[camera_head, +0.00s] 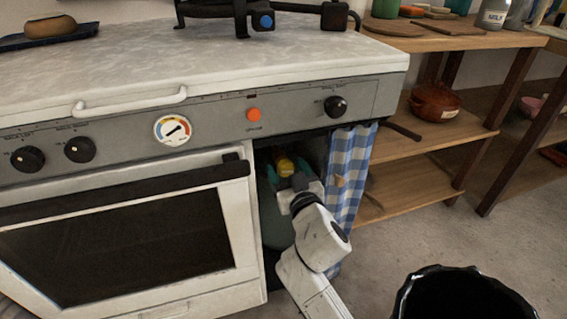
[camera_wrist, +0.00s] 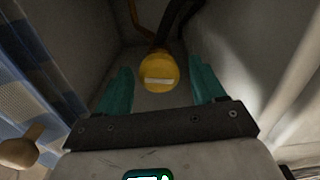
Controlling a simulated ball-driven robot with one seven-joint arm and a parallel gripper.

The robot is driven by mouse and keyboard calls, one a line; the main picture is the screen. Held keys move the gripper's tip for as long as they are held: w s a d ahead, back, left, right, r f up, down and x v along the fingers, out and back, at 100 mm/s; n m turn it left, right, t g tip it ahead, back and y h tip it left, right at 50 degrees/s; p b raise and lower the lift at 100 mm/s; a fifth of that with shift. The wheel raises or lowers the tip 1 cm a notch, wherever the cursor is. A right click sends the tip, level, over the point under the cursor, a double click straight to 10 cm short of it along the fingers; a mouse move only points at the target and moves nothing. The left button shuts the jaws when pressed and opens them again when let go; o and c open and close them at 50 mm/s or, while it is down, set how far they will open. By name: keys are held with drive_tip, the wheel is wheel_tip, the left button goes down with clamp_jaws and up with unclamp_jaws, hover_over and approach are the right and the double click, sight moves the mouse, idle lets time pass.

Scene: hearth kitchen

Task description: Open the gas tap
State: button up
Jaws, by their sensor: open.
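The gas tap is a round yellow knob (camera_wrist: 159,73) with a pale bar across its face, lying about level in the wrist view. A dark hose and an orange pipe run up behind it. In the head view the yellow knob (camera_head: 285,167) shows in the dark compartment at the stove's right end, above a green gas bottle (camera_head: 273,215). My gripper (camera_wrist: 159,85) is open, its two teal fingers on either side of the knob with gaps visible. I cannot tell how deep the fingers reach around it. My gripper (camera_head: 286,178) partly hides the bottle.
A blue checked curtain (camera_head: 349,170) hangs at the compartment's right side; it also shows in the wrist view (camera_wrist: 35,80) beside a wooden knob (camera_wrist: 20,150). The white oven door (camera_head: 245,225) stands left of my arm. A black bin (camera_head: 465,295) and wooden shelves (camera_head: 415,185) are right.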

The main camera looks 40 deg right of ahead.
drive_tip(key=shift+x, duration=1.5)
drive_tip(key=c, duration=1)
